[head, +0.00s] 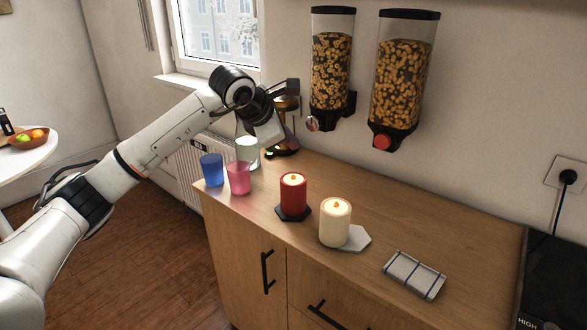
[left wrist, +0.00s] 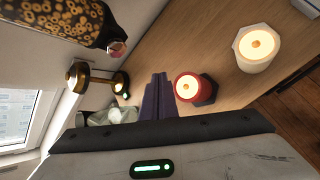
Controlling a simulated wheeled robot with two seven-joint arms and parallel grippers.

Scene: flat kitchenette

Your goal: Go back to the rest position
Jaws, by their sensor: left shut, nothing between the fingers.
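My left gripper (head: 268,122) is at the end of the white arm that comes in from the left. It hangs over the back left end of the wooden counter, in front of the brass lamp. In the left wrist view its two dark fingers (left wrist: 158,97) are together with nothing between them. The fingertips are hard to make out in the head view. My right gripper is in neither view.
The counter (head: 392,219) holds a clear carafe (head: 247,153), blue cup (head: 211,168), pink cup (head: 238,178), red candle (head: 293,192), cream candle (head: 334,227) and folded cloth (head: 414,275). The brass lamp (left wrist: 98,78) stands close to my gripper. Two cereal dispensers (head: 402,85) hang above.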

